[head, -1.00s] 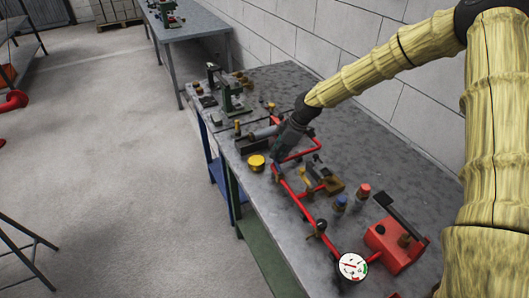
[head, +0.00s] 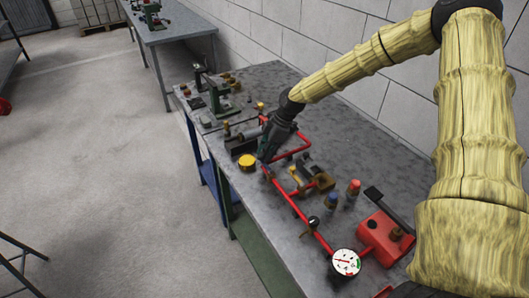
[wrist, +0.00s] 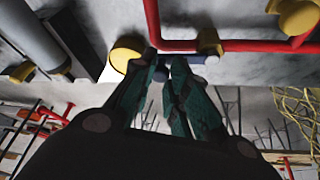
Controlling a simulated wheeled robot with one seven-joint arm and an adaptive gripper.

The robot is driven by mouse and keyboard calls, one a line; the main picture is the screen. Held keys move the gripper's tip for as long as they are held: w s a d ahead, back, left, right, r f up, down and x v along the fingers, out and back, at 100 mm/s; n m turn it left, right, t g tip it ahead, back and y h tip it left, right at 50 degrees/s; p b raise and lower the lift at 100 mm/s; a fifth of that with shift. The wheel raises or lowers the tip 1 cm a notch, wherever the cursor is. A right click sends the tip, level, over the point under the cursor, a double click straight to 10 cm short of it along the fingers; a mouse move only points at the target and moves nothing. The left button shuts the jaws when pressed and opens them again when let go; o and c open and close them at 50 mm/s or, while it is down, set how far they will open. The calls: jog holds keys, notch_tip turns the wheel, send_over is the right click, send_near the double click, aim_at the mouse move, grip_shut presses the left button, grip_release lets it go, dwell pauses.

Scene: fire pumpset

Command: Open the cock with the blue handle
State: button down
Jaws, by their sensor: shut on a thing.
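The cock's blue handle (wrist: 197,59) shows in the wrist view as a small blue-grey piece at my fingertips, just below the red pipe (wrist: 185,46). My gripper (wrist: 166,62) is shut on it; the fingers hide much of the handle. In the head view my gripper (head: 265,158) points down at the far end of the long red pipe (head: 284,196) on the bench. There the handle is too small and covered to make out, so its angle to the pipe cannot be told.
A yellow round part (head: 247,161) lies close beside my gripper. A pressure gauge (head: 346,262), a red tank (head: 380,236) and small blue-topped (head: 331,200) and red-topped (head: 353,186) parts stand nearer. The back right of the grey bench (head: 345,120) is clear, with a block wall behind.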

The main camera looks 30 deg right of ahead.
jog(key=shift+w+r, duration=0.15)
jog(key=c, duration=1.3)
grip_release()
jog(key=shift+a, duration=0.1)
jog(key=shift+v, duration=5.9)
